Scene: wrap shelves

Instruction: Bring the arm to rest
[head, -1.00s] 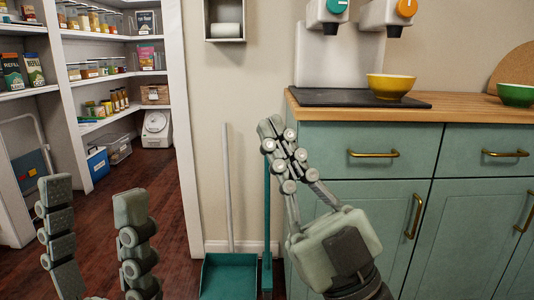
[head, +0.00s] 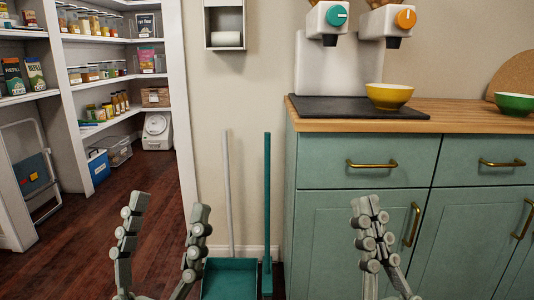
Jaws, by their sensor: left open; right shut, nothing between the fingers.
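My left gripper (head: 161,228) is at the lower left in the head view. Its two fingers point up and stand wide apart, with nothing between them. My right gripper (head: 369,208) is at the lower right, in front of the green cabinet (head: 318,225). Its fingers are closed together and hold nothing. Both arms are mostly hidden below the bottom edge of the picture.
A teal dustpan (head: 229,278) and a teal-handled broom (head: 267,200) stand against the wall between my grippers. Pantry shelves (head: 110,38) stand at the left.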

